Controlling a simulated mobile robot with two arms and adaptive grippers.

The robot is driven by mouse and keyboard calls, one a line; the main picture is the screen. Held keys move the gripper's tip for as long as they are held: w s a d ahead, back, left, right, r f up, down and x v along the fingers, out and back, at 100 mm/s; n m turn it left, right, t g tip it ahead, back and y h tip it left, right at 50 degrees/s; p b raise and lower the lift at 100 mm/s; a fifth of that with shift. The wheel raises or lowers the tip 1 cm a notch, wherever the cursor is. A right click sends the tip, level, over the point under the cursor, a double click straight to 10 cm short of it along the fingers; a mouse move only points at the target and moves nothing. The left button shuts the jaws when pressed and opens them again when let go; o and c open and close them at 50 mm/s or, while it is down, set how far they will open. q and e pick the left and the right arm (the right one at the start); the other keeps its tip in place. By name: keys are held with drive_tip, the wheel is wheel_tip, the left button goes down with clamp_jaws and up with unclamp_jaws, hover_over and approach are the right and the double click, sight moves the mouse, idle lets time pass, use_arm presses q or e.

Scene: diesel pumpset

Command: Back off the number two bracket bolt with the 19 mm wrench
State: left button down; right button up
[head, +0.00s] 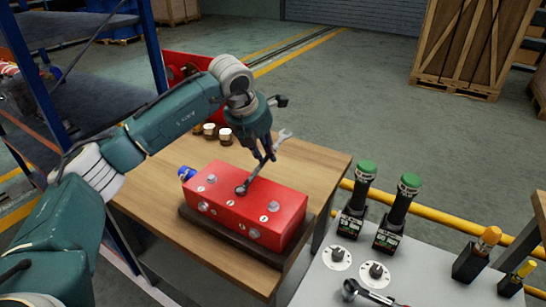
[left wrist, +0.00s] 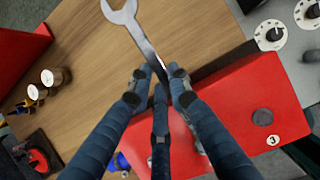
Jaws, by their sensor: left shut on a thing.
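A red block (head: 262,205) with several bolts and small round labels sits on a dark base on the wooden table. My left gripper (head: 266,153) is shut on a steel combination wrench (head: 284,134) above the block. The open jaw of the wrench (left wrist: 122,12) points up and away from the block. Its ring end (head: 242,189) is at the block's top face, near the middle; I cannot tell whether it is seated around a bolt. In the left wrist view the fingers hide that end, and a label reading 3 (left wrist: 272,140) shows on the block. The wrench's size marking is not readable.
Small jars (head: 225,135) and a red case (head: 185,68) stand behind the arm. A blue shelf post (head: 153,45) rises at left.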

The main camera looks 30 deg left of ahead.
use_arm(q)
drive_tip(key=shift+a+f+n, duration=0.25)
drive_tip(key=shift+a+n, duration=0.15)
drive_tip(key=shift+r+p, duration=0.4)
drive_tip(key=shift+r, duration=0.25)
drive_tip(key=shift+d, duration=0.1)
drive_tip(key=shift+d+r+m, duration=0.1)
drive_tip(key=shift+d+m, duration=0.55)
drive_tip(key=shift+m, duration=0.05)
drive_tip(key=s+d+m+g+h, duration=0.1)
drive_tip(key=s+d+m+h, duration=0.2)
drive_tip(key=d+m, duration=0.4)
drive_tip(key=shift+s+m+g+p, duration=0.3)
drive_tip(key=shift+m+g+p, duration=0.1)
drive_tip(key=shift+m, duration=0.1)
